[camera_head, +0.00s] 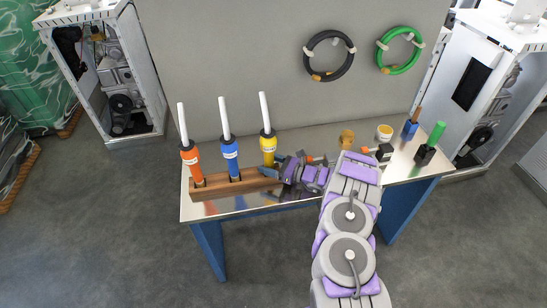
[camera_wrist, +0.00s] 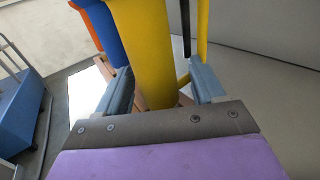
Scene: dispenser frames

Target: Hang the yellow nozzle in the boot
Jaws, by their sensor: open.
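The yellow nozzle (camera_head: 268,148) stands upright with a white spout at the right end of a wooden block (camera_head: 232,184) on the table. In the wrist view the yellow nozzle (camera_wrist: 145,45) fills the space between my fingers, with a thin yellow bar to its right. My gripper (camera_head: 271,174) is open at its lower part, with one blue-grey finger on each side in the wrist view (camera_wrist: 163,88). I cannot tell whether either finger touches it. My gripper partly hides the block's right end. I cannot tell which part is the boot.
An orange nozzle (camera_head: 191,160) and a blue nozzle (camera_head: 229,155) stand left of the yellow one, close by. Small items, including a green-topped piece (camera_head: 436,134), stand on the table's right side. A grey panel (camera_head: 240,60) rises behind, with black and green coiled hoses.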

